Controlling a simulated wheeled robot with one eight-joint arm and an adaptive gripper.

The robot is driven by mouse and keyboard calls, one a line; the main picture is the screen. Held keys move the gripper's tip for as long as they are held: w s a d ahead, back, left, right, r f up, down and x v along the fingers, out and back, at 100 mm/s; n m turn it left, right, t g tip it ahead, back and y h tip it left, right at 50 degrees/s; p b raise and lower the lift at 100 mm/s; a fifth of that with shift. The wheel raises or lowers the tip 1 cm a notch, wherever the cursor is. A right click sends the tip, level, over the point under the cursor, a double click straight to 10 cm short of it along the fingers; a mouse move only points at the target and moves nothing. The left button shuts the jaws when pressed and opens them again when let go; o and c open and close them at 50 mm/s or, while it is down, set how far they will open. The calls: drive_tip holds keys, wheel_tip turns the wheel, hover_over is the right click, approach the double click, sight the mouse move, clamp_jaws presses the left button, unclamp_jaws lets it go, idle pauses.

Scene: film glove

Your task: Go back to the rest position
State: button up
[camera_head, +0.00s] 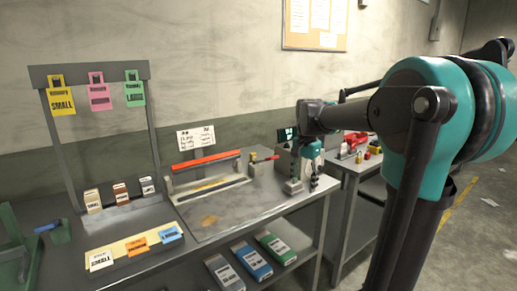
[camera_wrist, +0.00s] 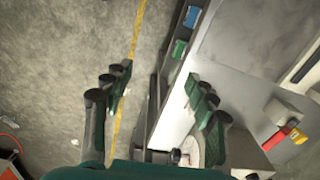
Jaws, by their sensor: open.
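My gripper (camera_head: 308,183) is small in the head view, near the right end of the workbench (camera_head: 230,222). In the wrist view my gripper (camera_wrist: 158,88) has its two dark green fingers spread wide apart. Nothing is held between them; the bench edge and the floor show in the gap. My teal and black arm fills the right of the head view and hides part of the room.
A sealer with a red bar (camera_head: 206,161) stands on the bench, left of my gripper. A rack (camera_head: 91,72) with yellow, pink and green tags is at left. Coloured boxes (camera_head: 251,261) lie on the lower shelf. A second table (camera_head: 352,164) holds small items. Floor is open at right.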

drive_tip(key=s+d+f+n+t, duration=0.1)
drive_tip(key=s+f+n, duration=0.4)
drive_tip(key=s+f, duration=0.5)
drive_tip(key=s+d+f+n+t, duration=0.2)
drive_tip(key=s+f+n, duration=0.2)
drive_tip(key=s+f, duration=0.6)
drive_tip(key=shift+s+d+f+n+t, duration=0.2)
drive_tip(key=shift+d+f+n+t, duration=0.15)
drive_tip(key=shift+f, duration=0.25)
drive_tip(key=shift+a, duration=0.1)
